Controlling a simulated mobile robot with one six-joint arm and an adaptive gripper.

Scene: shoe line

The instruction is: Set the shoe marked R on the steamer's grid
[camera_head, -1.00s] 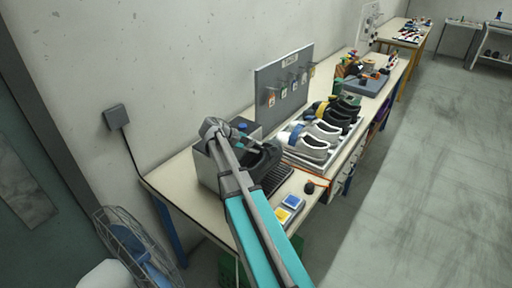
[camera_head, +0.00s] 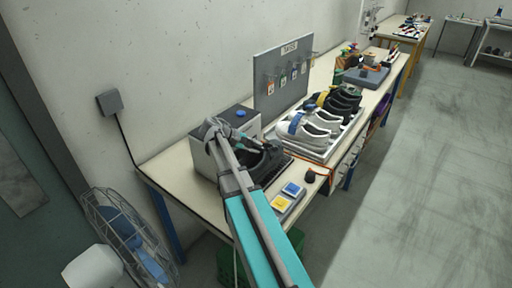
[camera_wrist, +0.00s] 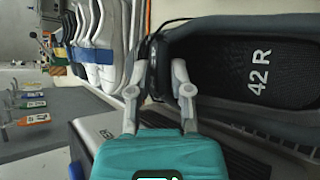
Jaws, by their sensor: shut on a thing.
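A black shoe marked 42 R on its insole fills the right of the wrist view (camera_wrist: 262,75). It also shows in the head view (camera_head: 262,166), beside the steamer. My gripper (camera_wrist: 158,72) is shut on the shoe's rim at one end; in the head view the gripper (camera_head: 248,142) is partly hidden by my arm. The steamer (camera_head: 203,158) is a grey box with a blue knob on top. Its dark grid (camera_head: 284,164) lies in front of it, mostly covered by the shoe. I cannot tell whether the sole touches the grid.
A white rack (camera_head: 318,154) of white and dark shoes stands to the right. A grey pegboard (camera_head: 284,80) with hanging tags rises behind. A wire fan (camera_head: 130,235) stands at lower left.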

